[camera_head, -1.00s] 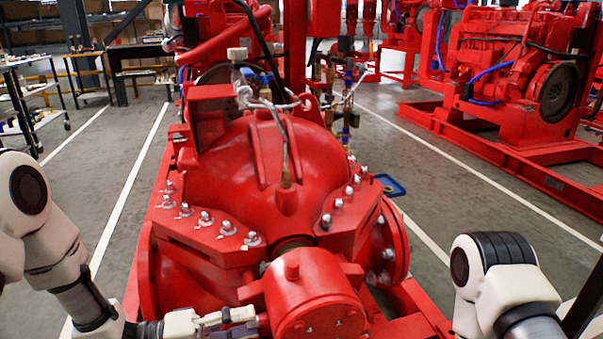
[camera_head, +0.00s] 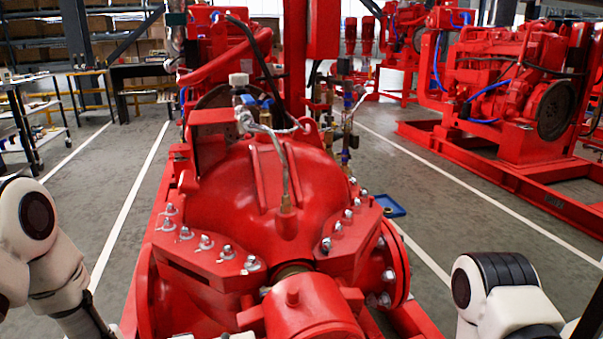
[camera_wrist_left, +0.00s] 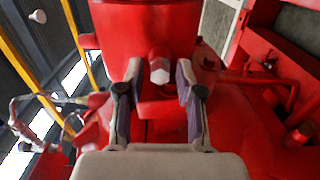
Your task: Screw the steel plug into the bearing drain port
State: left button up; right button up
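The steel plug (camera_wrist_left: 159,71), a pale hexagonal head, shows in the left wrist view against the red bearing housing (camera_wrist_left: 148,27). My left gripper (camera_wrist_left: 159,76) has its two fingers on either side of the plug, with a visible gap on each side. It looks open and not touching the plug. How deep the plug sits in the drain port cannot be seen; the port itself is hidden. In the head view the bearing housing (camera_head: 310,312) is at bottom centre, and my left gripper is almost wholly cut off by the bottom edge. My right gripper is out of view.
The large red pump casing (camera_head: 250,190) with bolted flanges fills the middle. A thin metal pipe (camera_head: 290,180) runs down to its top. A blue tray (camera_head: 390,206) lies on the floor to the right. Another red engine set (camera_head: 510,80) stands at back right.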

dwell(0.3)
pick_arm(q)
jog(key=shift+p, duration=0.45)
grip_shut()
